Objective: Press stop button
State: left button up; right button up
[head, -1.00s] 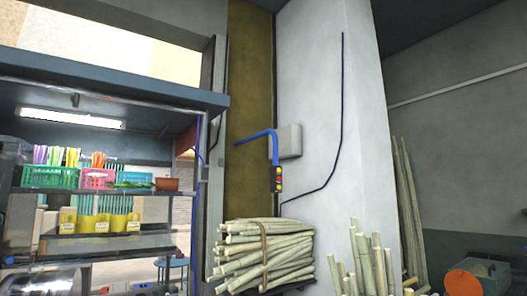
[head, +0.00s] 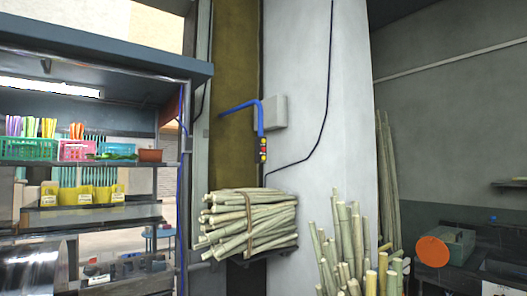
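A small control box with red and yellow buttons (head: 263,150) hangs at the lower end of a blue bent pipe (head: 260,117), in front of the white pillar. The buttons are too small to tell which one is the stop button. Part of a shiny metal machine (head: 32,268) shows at the lower left. Neither of my grippers is in the head view.
A tied bundle of cane (head: 250,222) rests on a rack below the control box. Loose upright canes (head: 350,245) stand at the lower right. Shelves with baskets (head: 28,149) are at left. A grey box with an orange disc (head: 432,251) is at far right.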

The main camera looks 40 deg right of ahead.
grip_shut()
dwell(1.5)
